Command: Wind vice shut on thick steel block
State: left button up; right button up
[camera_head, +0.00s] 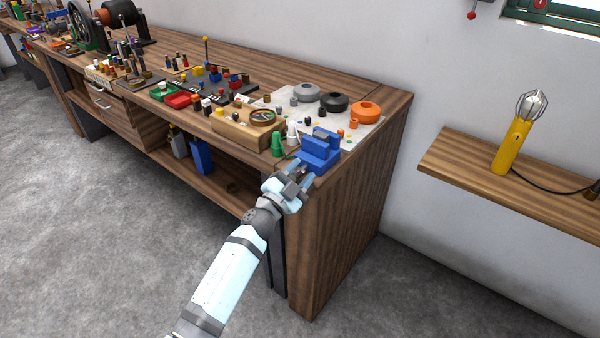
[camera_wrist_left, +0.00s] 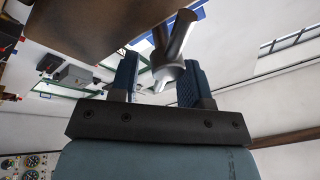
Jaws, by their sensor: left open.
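A blue vice (camera_head: 318,150) stands at the front right corner of the workbench top. My left gripper (camera_head: 299,174) is at the near side of the vice, by its screw end. In the left wrist view the gripper (camera_wrist_left: 160,76) is open, with its two blue fingers apart. A grey metal handle (camera_wrist_left: 173,42) with a round hub shows between and beyond the fingers. I cannot tell whether the fingers touch it. The thick steel block cannot be made out in the vice's jaws at this size. My right gripper is not in view.
A shelf (camera_head: 520,190) holds a yellow lamp (camera_head: 514,145).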

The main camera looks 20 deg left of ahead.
pick_arm(q)
grip_shut()
jog(key=shift+s+f, duration=0.1)
jog(key=m, duration=0.1)
jog(key=m+h, duration=0.1)
jog(key=m, duration=0.1)
jog(key=m+g, duration=0.1)
jog(key=shift+d+f+h, duration=0.1)
jog(key=shift+f+h, duration=0.15)
jog(key=shift+h, duration=0.05)
grip_release()
jog(key=shift+a, duration=0.2)
jog(key=shift+d, duration=0.2)
